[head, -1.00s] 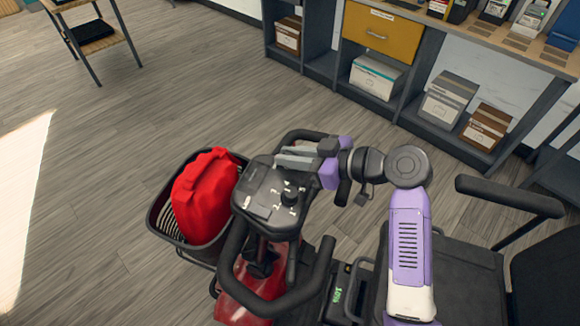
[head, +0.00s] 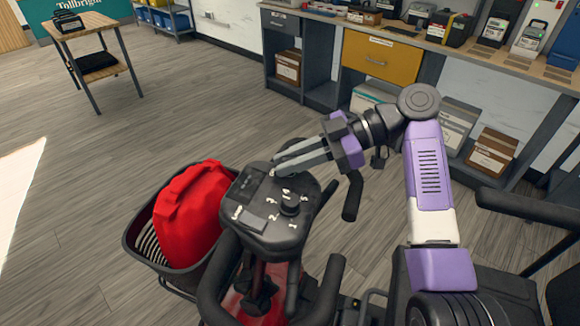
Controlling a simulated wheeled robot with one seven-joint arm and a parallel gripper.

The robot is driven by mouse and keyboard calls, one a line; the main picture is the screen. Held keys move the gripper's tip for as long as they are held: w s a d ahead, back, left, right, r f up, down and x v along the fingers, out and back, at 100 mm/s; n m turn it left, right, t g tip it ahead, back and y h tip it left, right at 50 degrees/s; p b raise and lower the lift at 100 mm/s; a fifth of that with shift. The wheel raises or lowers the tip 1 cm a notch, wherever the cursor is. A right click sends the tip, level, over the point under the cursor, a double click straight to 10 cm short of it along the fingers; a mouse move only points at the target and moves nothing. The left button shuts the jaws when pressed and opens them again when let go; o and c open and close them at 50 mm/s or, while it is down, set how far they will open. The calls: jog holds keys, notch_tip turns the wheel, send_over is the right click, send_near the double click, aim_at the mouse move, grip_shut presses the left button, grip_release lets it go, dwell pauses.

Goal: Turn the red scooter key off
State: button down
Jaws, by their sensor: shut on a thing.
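The red scooter (head: 250,305) stands in front of me, its dark control panel (head: 258,222) facing up. The panel has a small display (head: 247,183) and a black numbered dial (head: 291,203). My gripper (head: 278,166) comes in from the right, its grey fingertips at the panel's far edge. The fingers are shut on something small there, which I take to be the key. The fingertips cover it, so its angle cannot be seen.
A black front basket (head: 134,238) holding a red bag (head: 190,215) is left of the panel. Handlebar grips (head: 353,196) stand around the panel. A shelf unit with a yellow drawer (head: 378,62) and a small wooden table (head: 82,28) stand behind. Floor at left is clear.

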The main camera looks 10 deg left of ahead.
dwell(0.4)
jog(key=c, duration=1.4)
grip_release()
jog(key=v, duration=0.7)
jog(key=shift+d+r, duration=0.2)
jog(key=shift+d, duration=0.1)
jog(key=shift+w, duration=0.15)
